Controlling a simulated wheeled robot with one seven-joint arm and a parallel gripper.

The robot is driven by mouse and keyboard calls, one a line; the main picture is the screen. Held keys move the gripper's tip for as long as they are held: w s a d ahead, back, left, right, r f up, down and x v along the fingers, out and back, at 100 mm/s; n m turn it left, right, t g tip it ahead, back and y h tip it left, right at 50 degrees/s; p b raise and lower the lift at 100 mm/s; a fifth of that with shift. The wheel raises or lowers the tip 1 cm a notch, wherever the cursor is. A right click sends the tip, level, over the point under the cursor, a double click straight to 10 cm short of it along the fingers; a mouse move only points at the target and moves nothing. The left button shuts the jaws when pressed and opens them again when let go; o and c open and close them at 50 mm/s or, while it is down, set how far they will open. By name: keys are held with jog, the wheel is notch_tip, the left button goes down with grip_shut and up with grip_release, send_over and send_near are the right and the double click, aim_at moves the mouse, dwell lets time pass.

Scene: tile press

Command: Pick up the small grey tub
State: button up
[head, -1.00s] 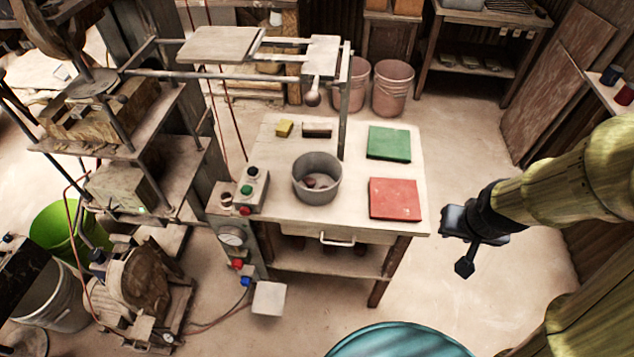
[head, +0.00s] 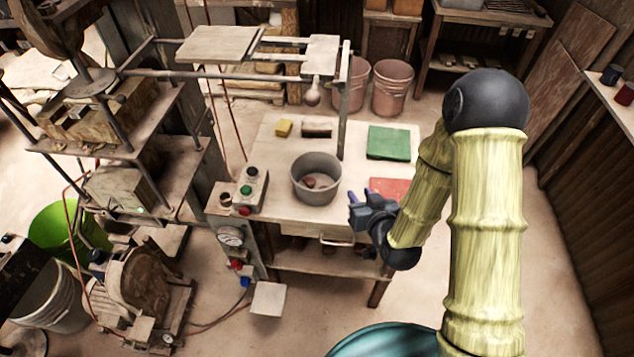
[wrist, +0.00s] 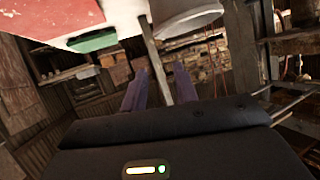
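The small grey tub (head: 316,190) stands upright on the wooden table, with a small reddish-brown thing inside it. My gripper (head: 360,195) is just right of the tub in the head view, over the table's front right part, and apart from it. In the wrist view, my gripper (wrist: 160,66) has its two purple fingers spread with nothing held between them. The tub (wrist: 185,22) shows partly at the top of the wrist view, cut off by the frame's edge.
A green tile (head: 389,142) and a red tile (head: 385,188), partly hidden by my arm, lie on the table (head: 260,150). A yellow block (head: 284,128) and a dark-topped block (head: 317,130) lie behind the tub. A control box (head: 250,190) stands left, and a metal post (head: 344,110) rises behind.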

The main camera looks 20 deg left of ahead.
dwell(0.3)
jog(key=p+x, duration=0.4)
jog(key=x, duration=0.8)
jog(key=shift+p, duration=0.35)
jog(key=shift+w+a+r, duration=0.1)
jog(key=shift+w, duration=0.05)
jog(key=shift+d+p+x, duration=0.15)
jog(key=shift+p+x, duration=0.65)
jog(key=shift+x, duration=0.55)
jog(key=shift+d+p+x, duration=0.15)
jog(key=shift+p+x, duration=0.6)
jog(key=shift+x, duration=0.6)
jog(key=shift+w+d, duration=0.1)
